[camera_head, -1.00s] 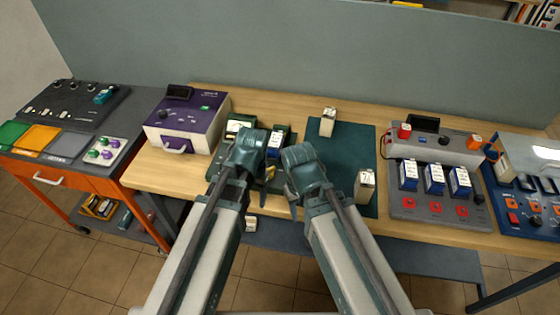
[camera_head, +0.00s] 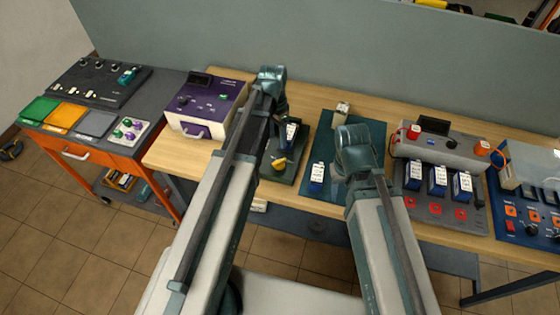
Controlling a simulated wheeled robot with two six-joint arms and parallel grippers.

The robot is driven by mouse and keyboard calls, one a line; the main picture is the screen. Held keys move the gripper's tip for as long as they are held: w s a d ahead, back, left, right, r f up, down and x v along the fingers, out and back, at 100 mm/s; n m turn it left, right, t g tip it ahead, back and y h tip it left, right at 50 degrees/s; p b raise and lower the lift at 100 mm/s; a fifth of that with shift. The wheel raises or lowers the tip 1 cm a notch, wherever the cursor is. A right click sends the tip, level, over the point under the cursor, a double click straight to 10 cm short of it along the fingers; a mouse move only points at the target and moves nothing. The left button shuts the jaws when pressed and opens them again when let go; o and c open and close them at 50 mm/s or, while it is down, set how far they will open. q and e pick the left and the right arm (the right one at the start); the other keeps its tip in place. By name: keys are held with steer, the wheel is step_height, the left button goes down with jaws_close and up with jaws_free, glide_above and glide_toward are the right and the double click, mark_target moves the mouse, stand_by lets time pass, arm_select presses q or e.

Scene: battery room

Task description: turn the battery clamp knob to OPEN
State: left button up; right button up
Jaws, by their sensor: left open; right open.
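The battery clamp fixture (camera_head: 283,172) is a dark green base near the front of the table, beside the purple box. A yellow-and-dark part at its front, apparently the clamp knob (camera_head: 279,164), shows just below my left gripper; its setting cannot be read. A blue battery with a white label (camera_head: 291,132) stands in the fixture, partly hidden by my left arm. My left gripper (camera_head: 281,147) is open and points down above the knob; contact cannot be made out. My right gripper (camera_head: 357,165) is open over the teal mat, its fingers mostly hidden by its wrist.
A blue battery (camera_head: 316,178) stands at the front left of the teal mat (camera_head: 323,143), and a pale one (camera_head: 341,113) at its back. The purple box (camera_head: 222,116) is left of the fixture. A grey charger (camera_head: 452,205) with several batteries is to the right.

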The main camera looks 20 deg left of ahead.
mark_target(279, 161)
arm_select(q)
steer(key=f+b, duration=1.2)
steer(key=shift+s+d+f, duration=0.25)
steer(key=shift+d+f, duration=0.05)
steer(key=shift+r, duration=0.1)
jaws_close()
